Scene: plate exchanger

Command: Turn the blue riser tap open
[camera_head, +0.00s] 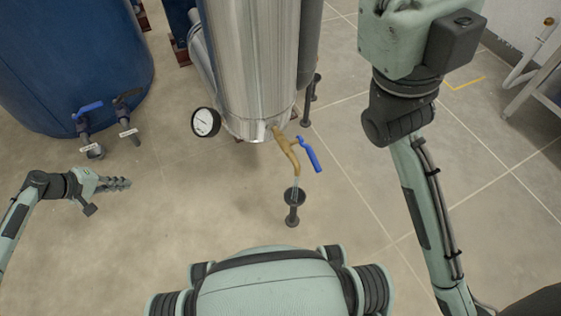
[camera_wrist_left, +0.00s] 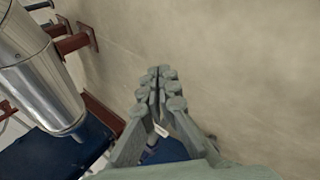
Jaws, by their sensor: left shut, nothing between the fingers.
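A tap with a blue lever handle (camera_head: 89,107) stands on a short riser at the foot of the blue tank, with a white label below the handle. Beside it on the right is a similar tap with a black handle (camera_head: 128,97), also labelled. My left gripper (camera_head: 128,183) is shut and empty, low over the floor, in front of these taps and apart from them. In the left wrist view the closed fingers (camera_wrist_left: 163,78) point at bare floor; a white tag and a bit of blue show partly hidden behind them. My right gripper is outside the views.
A steel cylinder (camera_head: 250,65) stands in the middle, with a dial gauge (camera_head: 205,122) and a brass tap (camera_head: 287,148) with another blue lever (camera_head: 309,154) above a black drain (camera_head: 293,205). The blue tank (camera_head: 65,50) is at left. The floor around my left gripper is clear.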

